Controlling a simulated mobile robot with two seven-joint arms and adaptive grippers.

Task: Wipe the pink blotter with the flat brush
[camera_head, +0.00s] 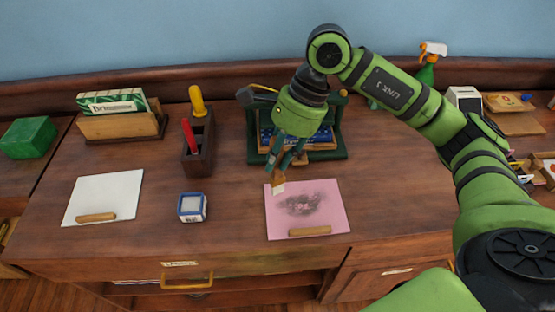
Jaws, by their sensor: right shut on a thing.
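The pink blotter (330,208) lies on the desk right of centre. A dark grey smudge (300,204) marks its middle, and a wooden bar (310,231) lies along its front edge. My right gripper (278,168) points down near the blotter's back left corner. It is shut on the flat brush (278,183), a small brown piece with a pale lower end. The brush's lower end overlaps the blotter's back left edge in the view. I cannot tell whether it touches. My left gripper is not in view.
A white sheet (110,190) with a wooden bar lies at left. A blue-and-white box (192,207) stands left of the blotter. A dark tool holder (199,150) stands behind it. A green stand (335,148) is behind my gripper. Bare desk separates the box and blotter.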

